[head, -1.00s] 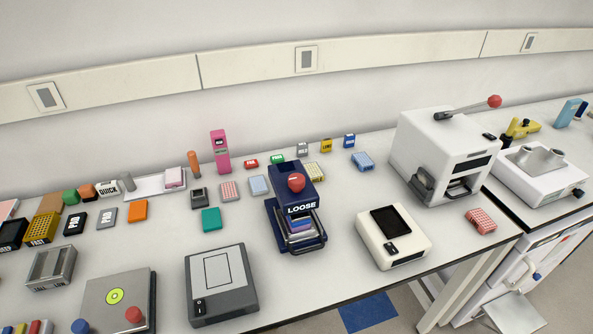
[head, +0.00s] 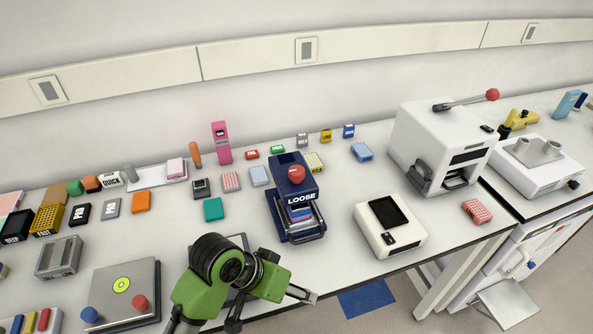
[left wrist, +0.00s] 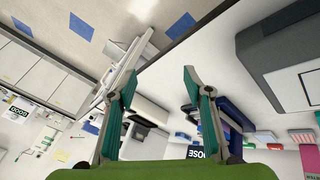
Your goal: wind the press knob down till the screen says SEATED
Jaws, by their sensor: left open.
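The dark blue press (head: 293,205) stands upright on the bench in the head view, with a red knob (head: 296,173) on top. Its screen (head: 301,199) reads LOOSE. A stack of coloured plates (head: 300,214) shows in its open front. My left gripper (head: 302,294) is in front of the press near the bench's front edge, apart from it and empty. In the left wrist view its two fingers (left wrist: 158,80) are spread wide, with part of the press (left wrist: 238,125) behind the right finger. The knob is not clear there. My right gripper is not in view.
A cream device (head: 391,227) stands right of the press, and a white machine with a red-tipped lever (head: 440,150) beyond it. A grey device (head: 232,243) is partly hidden behind my left arm. Small coloured boxes and racks crowd the back and left.

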